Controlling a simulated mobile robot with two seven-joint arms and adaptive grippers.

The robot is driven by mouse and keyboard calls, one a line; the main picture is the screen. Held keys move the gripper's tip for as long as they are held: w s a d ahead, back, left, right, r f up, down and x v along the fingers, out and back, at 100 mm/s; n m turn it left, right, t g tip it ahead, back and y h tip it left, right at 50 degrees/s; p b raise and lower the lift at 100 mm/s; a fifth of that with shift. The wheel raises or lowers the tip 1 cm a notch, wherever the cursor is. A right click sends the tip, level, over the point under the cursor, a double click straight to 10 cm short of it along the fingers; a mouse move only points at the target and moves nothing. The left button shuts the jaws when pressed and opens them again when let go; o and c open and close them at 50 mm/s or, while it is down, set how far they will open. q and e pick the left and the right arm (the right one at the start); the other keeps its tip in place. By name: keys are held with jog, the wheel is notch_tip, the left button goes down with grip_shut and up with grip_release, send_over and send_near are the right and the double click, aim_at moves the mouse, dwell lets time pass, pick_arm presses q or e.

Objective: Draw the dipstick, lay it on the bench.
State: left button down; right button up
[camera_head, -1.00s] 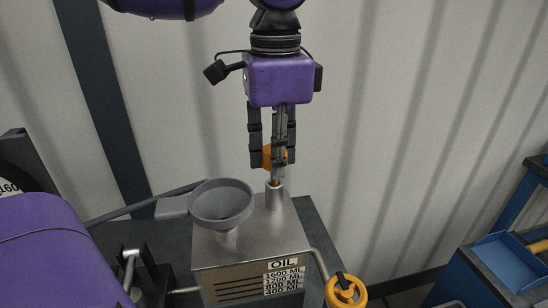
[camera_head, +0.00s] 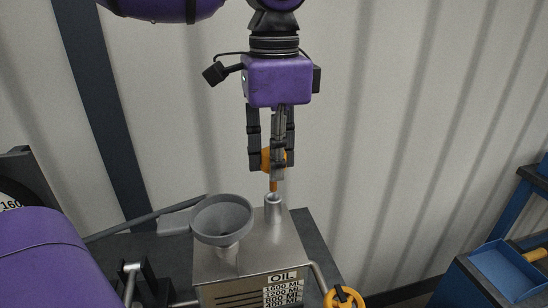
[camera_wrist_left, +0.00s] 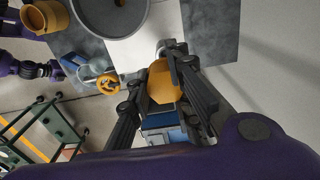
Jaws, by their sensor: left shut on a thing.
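My left gripper (camera_head: 271,168) hangs pointing down above the oil tank (camera_head: 245,262), shut on the orange handle of the dipstick (camera_head: 274,187). In the left wrist view the dipstick's orange handle (camera_wrist_left: 163,82) sits between the dark fingers (camera_wrist_left: 160,75). A short orange length of the dipstick shows below the fingers, just over the mouth of the metal filler tube (camera_head: 273,209). I cannot tell whether its lower end is still inside the tube. The dark bench (camera_head: 318,250) shows around the tank.
A grey funnel (camera_head: 222,219) stands on the tank close left of the tube. An orange handwheel (camera_head: 343,298) sits at the tank's front right. A ribbed wall rises behind the bench.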

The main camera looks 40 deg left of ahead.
pick_arm(q)
jog(key=shift+r+p, duration=0.7)
jog(key=shift+r, duration=1.3)
pick_arm(e)
jog(key=shift+w+r, duration=0.35)
jog(key=shift+r, duration=0.2)
jog(key=shift+w+r, duration=0.35)
jog(key=shift+r, duration=0.2)
pick_arm(q)
jog(key=shift+f, duration=0.1)
pick_arm(e)
jog(key=shift+d, duration=0.1)
